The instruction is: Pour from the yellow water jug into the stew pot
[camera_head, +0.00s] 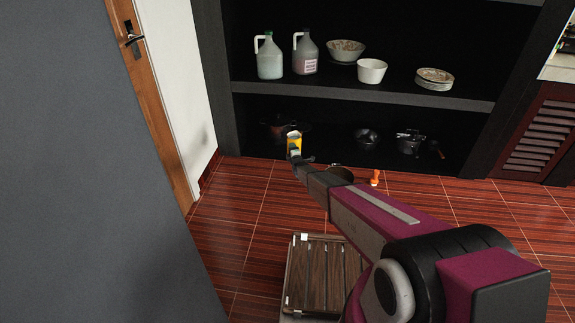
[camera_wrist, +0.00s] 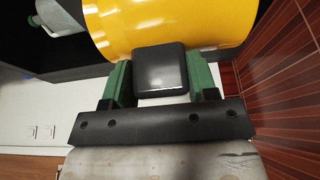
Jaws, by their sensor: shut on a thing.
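The yellow water jug (camera_head: 294,137) is held off the floor in front of the lower shelf. In the wrist view its yellow body (camera_wrist: 180,25) fills the top, with a dark handle block below it. My gripper (camera_head: 294,153) is shut on the jug; in the wrist view its green fingers (camera_wrist: 160,86) stand on both sides of the dark handle. A dark reddish pot (camera_head: 272,124), seemingly the stew pot, sits on the lower shelf behind the jug. The jug covers part of it. I cannot see inside the pot, and whether the jug is tilted is unclear.
Two jugs (camera_head: 269,60), bowls (camera_head: 372,70) and plates (camera_head: 435,78) stand on the upper shelf (camera_head: 400,97). Dark items (camera_head: 409,140) lie lower right. A slatted wooden crate (camera_head: 325,275) and a small orange object (camera_head: 375,178) are on the floor.

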